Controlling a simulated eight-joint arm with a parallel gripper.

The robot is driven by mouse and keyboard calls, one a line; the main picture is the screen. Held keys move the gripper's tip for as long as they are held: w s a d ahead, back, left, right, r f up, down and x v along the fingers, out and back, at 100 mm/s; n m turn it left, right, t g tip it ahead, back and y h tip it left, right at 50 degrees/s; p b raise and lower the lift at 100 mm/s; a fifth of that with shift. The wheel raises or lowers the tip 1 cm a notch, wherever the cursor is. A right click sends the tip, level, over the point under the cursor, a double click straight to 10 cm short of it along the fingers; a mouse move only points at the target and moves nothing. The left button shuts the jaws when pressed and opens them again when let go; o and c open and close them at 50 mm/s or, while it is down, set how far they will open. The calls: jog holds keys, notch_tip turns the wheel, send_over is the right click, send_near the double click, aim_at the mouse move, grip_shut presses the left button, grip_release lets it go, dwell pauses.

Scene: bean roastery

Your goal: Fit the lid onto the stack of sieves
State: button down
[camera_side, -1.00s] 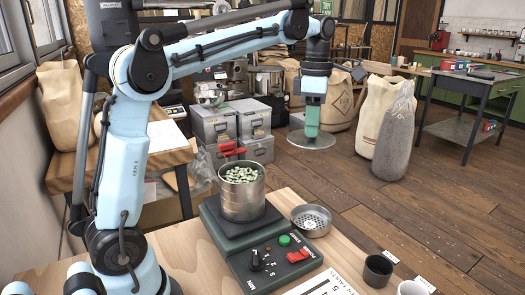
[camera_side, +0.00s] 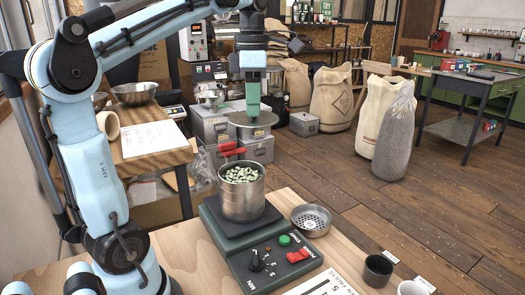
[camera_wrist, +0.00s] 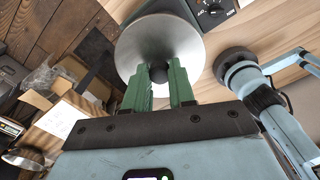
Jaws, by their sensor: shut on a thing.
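The stack of sieves (camera_side: 242,199) is a metal cylinder with green beans showing in its open top. It stands on the dark shaker base (camera_side: 240,225), with red clamp handles behind its rim. My gripper (camera_side: 252,110) is shut on the lid (camera_side: 254,119), a round grey metal disc, held above and slightly right of the stack, apart from it. In the wrist view, the green fingers of my gripper (camera_wrist: 166,84) close on the lid's dark knob. The lid (camera_wrist: 150,42) hides the stack there.
A perforated sieve pan (camera_side: 311,220) sits right of the shaker on the wooden bench. A dark cup (camera_side: 378,270) and a white cup (camera_side: 412,288) stand at the front right. Grey boxes (camera_side: 215,125) stand behind the stack.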

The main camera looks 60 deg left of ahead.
aim_at(240, 119)
jog(key=s, duration=0.2)
jog(key=s+n, duration=0.1)
jog(key=shift+s+a+f, duration=0.2)
jog(key=shift+a+f, duration=0.2)
jog(key=f, duration=0.3)
jog(key=shift+w+f, duration=0.25)
jog(key=shift+f, duration=3.5)
jog(key=shift+f, duration=0.6)
jog(key=c, duration=1.2)
grip_release()
jog(key=shift+r, duration=5.5)
